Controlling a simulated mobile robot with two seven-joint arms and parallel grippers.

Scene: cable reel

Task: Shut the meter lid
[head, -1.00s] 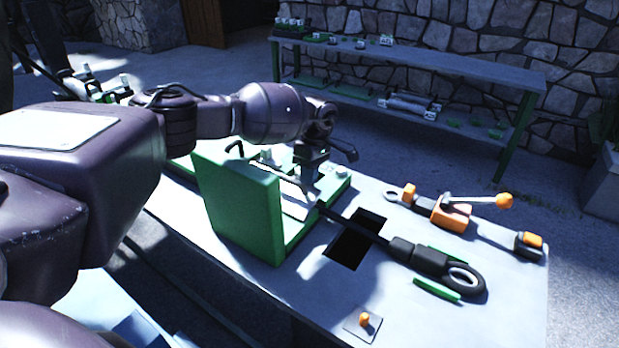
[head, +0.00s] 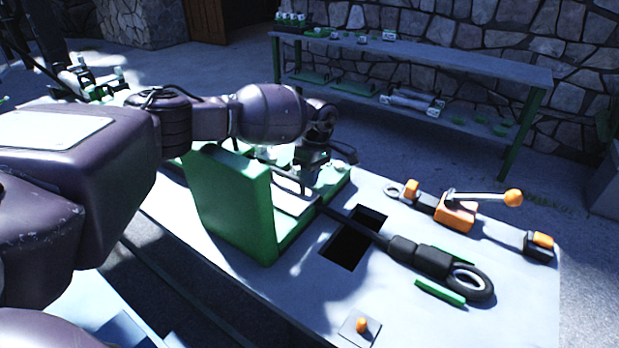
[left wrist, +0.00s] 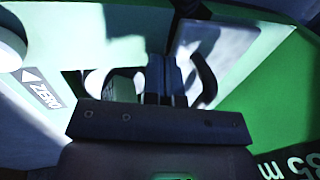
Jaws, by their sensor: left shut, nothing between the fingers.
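The meter is a green box on the pale bench, with its lid (head: 228,205) standing upright, so it is open. The lid's broad face is toward the head camera and hides part of the meter. My left gripper (head: 303,186) is low over the meter's interior, right of the lid, shut and empty. In the left wrist view its closed fingers (left wrist: 168,78) are between a pale surface with a ZERO label (left wrist: 43,88) and a green surface (left wrist: 275,95). I cannot tell whether the fingertips touch anything. My right gripper is not in view.
A black cable with a thick grip and ring (head: 465,282) runs from the meter past a dark square opening (head: 352,245). An orange tool with a lever (head: 455,213) and a small orange knob (head: 361,325) are on the bench. A shelf (head: 420,62) stands behind.

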